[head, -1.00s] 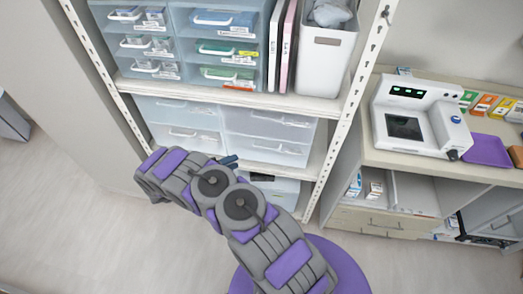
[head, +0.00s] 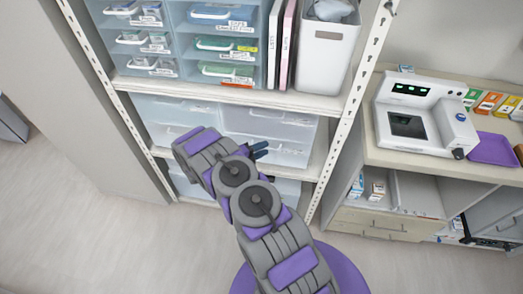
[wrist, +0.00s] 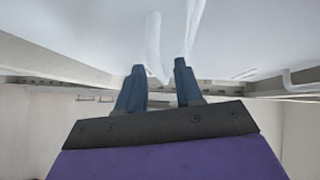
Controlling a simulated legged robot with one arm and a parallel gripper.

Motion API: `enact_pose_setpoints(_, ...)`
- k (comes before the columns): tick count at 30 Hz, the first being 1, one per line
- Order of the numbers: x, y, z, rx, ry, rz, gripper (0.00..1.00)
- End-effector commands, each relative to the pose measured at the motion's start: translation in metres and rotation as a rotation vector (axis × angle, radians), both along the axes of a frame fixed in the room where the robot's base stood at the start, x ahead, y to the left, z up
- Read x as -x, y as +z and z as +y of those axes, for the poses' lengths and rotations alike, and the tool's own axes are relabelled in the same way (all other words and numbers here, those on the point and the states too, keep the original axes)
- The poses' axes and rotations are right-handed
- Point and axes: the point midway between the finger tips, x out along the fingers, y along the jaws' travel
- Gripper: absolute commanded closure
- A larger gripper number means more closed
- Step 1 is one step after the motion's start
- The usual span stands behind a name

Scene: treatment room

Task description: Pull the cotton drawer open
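No label that I can read marks the cotton drawer. Wide translucent drawers stand on the lower shelf, with an upper left one (head: 165,108) and an upper right one (head: 290,123) among them; all look shut. My gripper (head: 259,150) is in front of these drawers, near the middle and right column, and my arm hides part of them. In the wrist view my gripper (wrist: 160,78) has two blue fingers apart. A pale translucent strip (wrist: 154,42), perhaps a handle, shows just beyond the gap. I cannot tell whether the fingers touch it.
Above, a blue drawer unit (head: 178,52) holds labelled drawers, beside binders (head: 283,45) and a white bin (head: 326,60). A perforated shelf post (head: 350,110) stands right of the drawers. A counter with a white device (head: 410,120) is farther right. The floor (head: 90,220) at left is clear.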

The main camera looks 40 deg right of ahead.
Motion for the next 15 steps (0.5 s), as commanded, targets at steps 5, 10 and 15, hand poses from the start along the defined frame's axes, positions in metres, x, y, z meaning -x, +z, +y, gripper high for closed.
enact_pose_setpoints(5, -0.0001, 0.0002, -0.0002, 0.0, 0.0, 0.0, 0.64)
enact_pose_setpoints(10, -0.0001, 0.0001, 0.0, 0.0, 0.0, 0.0, 0.76)
enact_pose_setpoints(15, 0.0, -0.0001, 0.0, -0.001, 0.0, 0.0, 0.92)
